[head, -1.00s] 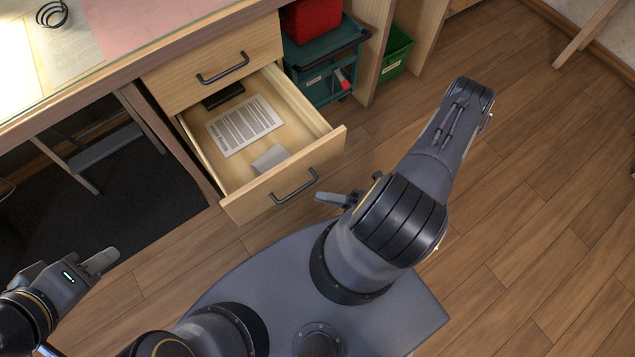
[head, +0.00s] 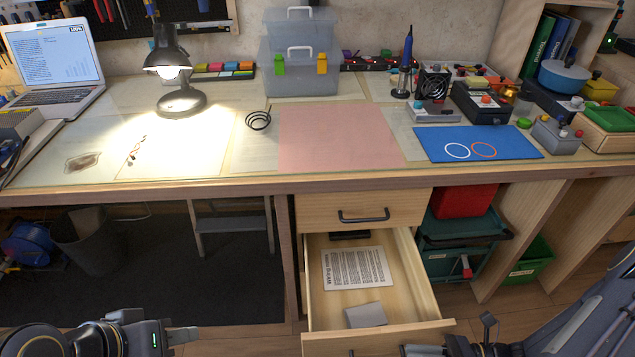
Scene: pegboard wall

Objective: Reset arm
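My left gripper (head: 184,336) is at the lower left edge of the head view, in front of the dark space under the desk. It holds nothing that I can see, and its finger gap cannot be made out. My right arm comes in at the lower right. Part of my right gripper (head: 428,350) shows at the bottom edge, close to the front of the open drawer (head: 437,327); its fingertips are mostly cut off. The drawer holds a printed sheet (head: 357,268), a small grey item (head: 366,315) and a dark object (head: 350,235) at the back.
The desk carries a laptop (head: 58,60), a lit lamp (head: 180,95), a pink mat (head: 335,138), a blue mat (head: 480,143) and several devices at right. A closed drawer (head: 390,207) sits above the open one. Green bins (head: 530,262) stand at right below.

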